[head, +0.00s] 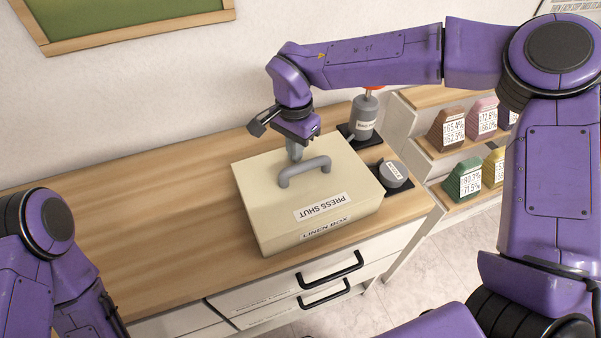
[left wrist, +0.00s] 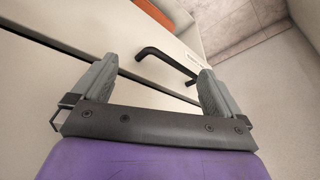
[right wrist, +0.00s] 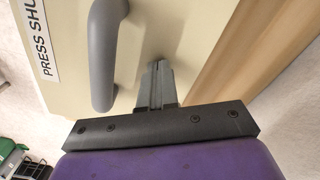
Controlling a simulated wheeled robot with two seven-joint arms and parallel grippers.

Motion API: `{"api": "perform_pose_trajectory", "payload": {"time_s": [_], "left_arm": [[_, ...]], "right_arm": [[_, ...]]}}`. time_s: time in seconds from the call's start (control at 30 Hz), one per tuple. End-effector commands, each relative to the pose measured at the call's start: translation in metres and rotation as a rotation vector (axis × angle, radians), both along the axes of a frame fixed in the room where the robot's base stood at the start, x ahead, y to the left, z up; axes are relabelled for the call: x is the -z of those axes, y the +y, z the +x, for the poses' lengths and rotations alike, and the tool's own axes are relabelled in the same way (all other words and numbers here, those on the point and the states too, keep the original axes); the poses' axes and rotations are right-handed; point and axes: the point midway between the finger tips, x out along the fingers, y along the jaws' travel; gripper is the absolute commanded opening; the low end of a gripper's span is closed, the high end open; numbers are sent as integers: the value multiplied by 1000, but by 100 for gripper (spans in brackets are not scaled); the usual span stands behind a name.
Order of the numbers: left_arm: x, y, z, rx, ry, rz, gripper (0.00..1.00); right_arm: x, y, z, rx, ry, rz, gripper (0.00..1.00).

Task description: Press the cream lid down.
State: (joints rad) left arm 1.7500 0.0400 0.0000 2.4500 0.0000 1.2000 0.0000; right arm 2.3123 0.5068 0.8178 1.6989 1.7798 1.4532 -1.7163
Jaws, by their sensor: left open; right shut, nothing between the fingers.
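The cream lid (head: 262,190) tops a cream box (head: 290,240) labelled LINEN BOX on the wooden counter. The lid carries a grey arched handle (head: 305,170) and a PRESS SHUT label. My right gripper (head: 295,155) points down over the lid's back part, behind the handle. In the right wrist view the shut, empty right fingers (right wrist: 158,70) are at the cream lid (right wrist: 140,35), beside the grey handle (right wrist: 102,55). I cannot tell whether the fingertips touch the lid, or whether it sits flush. My left gripper (left wrist: 155,75) is open and empty, near the drawer fronts.
A grey canister (head: 364,118) with a red top and a round grey labelled piece (head: 392,174) stand right of the box on dark pads. Black drawer handles (head: 330,270) stick out below. Shelves (head: 455,150) hold coloured blocks at right. The counter (head: 150,220) left of the box is clear.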

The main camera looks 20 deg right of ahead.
Motion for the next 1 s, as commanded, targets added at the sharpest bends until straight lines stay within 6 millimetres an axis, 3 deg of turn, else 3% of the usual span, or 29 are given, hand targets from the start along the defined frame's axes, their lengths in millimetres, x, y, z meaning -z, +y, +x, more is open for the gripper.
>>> {"api": "perform_pose_trajectory", "payload": {"time_s": [1.0], "left_arm": [[-9, 0, 0, 0, 0, 0, 100]], "right_arm": [[2, 0, 0, 0, 0, 0, 0]]}}
